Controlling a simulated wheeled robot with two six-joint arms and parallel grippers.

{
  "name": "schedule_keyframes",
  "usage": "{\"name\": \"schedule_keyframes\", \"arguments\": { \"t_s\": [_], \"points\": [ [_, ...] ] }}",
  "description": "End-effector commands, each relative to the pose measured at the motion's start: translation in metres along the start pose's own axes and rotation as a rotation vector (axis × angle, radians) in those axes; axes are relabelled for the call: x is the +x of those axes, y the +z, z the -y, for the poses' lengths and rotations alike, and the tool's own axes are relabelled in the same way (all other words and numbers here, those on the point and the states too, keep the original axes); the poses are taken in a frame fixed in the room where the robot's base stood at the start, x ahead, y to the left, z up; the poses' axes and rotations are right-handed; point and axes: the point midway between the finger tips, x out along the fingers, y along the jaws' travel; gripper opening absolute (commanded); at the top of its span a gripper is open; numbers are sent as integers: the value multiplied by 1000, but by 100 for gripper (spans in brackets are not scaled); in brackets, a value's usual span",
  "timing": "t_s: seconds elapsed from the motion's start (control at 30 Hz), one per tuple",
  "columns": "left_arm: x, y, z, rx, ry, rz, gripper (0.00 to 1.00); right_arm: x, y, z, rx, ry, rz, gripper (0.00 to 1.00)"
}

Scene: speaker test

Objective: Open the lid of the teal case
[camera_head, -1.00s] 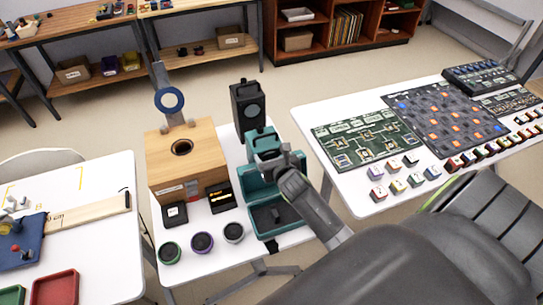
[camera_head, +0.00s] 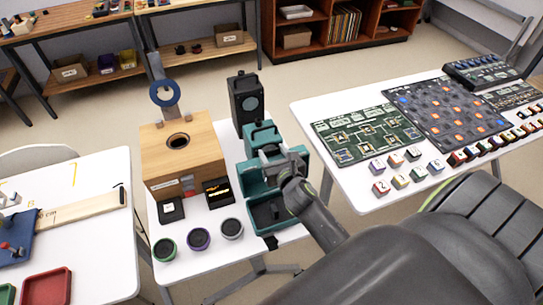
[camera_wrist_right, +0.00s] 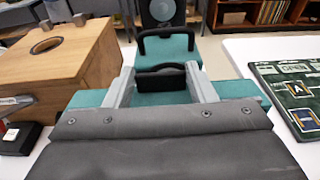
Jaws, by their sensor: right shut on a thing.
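The teal case (camera_head: 250,178) stands on the middle white table. Its dark interior (camera_head: 268,213) shows at the front, and a teal panel rises behind it, so the lid appears raised. My right gripper (camera_head: 278,158) is at this panel and partly covers it. In the right wrist view its fingers (camera_wrist_right: 160,70) are shut on a black handle-like part (camera_wrist_right: 160,83) on the teal lid. A second black handle (camera_wrist_right: 166,33) shows beyond it. The exact lid angle is hard to tell. My left gripper is not in view.
A wooden box (camera_head: 185,160) with a round hole stands left of the case, and a black speaker (camera_head: 246,102) behind it. Several round drivers (camera_head: 198,239) sit at the front left. The right table (camera_head: 345,185) holds boards and small blocks.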

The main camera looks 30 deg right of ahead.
Motion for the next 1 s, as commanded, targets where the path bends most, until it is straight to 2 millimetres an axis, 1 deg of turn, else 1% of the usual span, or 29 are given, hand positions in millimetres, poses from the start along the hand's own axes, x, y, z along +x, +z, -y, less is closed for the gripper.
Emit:
{"name": "schedule_keyframes", "arguments": {
  "t_s": [0.03,0.1,0.5,0.53,0.6,0.67,0.7,1.0],
  "points": [
    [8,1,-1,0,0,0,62,-2,-5,0,0,0,15,10],
    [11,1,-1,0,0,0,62,-5,-3,0,0,1,31,10],
    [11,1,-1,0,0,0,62,-7,0,0,-1,2,42,10],
    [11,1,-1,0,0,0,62,-7,0,0,-1,2,42,55],
    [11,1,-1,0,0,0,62,-7,0,0,-1,2,42,64],
    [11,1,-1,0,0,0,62,-7,0,0,-1,2,42,72],
    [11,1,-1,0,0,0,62,-7,0,0,-1,1,42,73],
    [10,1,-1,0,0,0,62,-9,0,0,0,1,42,73]
  ]
}}
